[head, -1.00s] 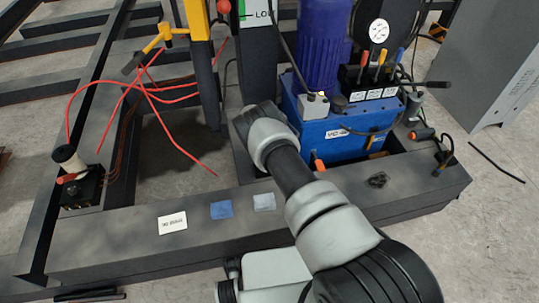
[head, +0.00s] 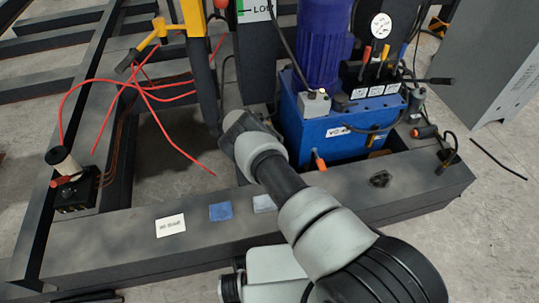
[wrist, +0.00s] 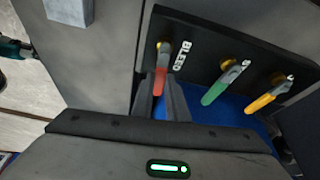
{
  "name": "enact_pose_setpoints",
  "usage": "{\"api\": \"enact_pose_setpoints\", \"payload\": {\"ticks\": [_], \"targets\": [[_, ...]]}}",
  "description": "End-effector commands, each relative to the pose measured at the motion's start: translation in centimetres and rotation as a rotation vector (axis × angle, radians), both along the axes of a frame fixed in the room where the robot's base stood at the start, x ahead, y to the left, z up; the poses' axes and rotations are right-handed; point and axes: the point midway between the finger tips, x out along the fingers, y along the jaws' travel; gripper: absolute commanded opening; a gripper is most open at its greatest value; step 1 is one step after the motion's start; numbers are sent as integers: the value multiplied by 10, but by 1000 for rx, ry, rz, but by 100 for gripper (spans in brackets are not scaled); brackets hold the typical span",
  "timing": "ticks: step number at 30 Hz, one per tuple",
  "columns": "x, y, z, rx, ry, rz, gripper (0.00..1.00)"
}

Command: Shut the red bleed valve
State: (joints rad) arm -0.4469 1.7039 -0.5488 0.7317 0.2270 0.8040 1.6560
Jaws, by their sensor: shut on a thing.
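The red bleed valve lever (wrist: 159,82) shows in the wrist view, hanging from a brass fitting on a dark panel with the word BLEED beside it. My gripper (wrist: 164,80) is around this lever, one finger on each side, shut on it. The lever points down toward my palm in that picture. In the head view my arm reaches to the left of the blue tank (head: 325,130), and its own wrist hides the gripper and the red lever.
A green lever (wrist: 220,84) and a yellow lever (wrist: 268,97) sit right of the red one on the same panel. In the head view, an orange-tipped handle (head: 319,161) stands near the arm, and red hoses (head: 160,93) loop at left.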

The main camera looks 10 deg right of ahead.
Motion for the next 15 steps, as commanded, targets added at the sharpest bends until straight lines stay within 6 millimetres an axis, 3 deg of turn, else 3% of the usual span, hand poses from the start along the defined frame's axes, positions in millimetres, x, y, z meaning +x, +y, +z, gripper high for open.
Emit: {"api": "enact_pose_setpoints", "payload": {"ticks": [15], "targets": [[-5,0,-1,2,2,-130,0]]}}
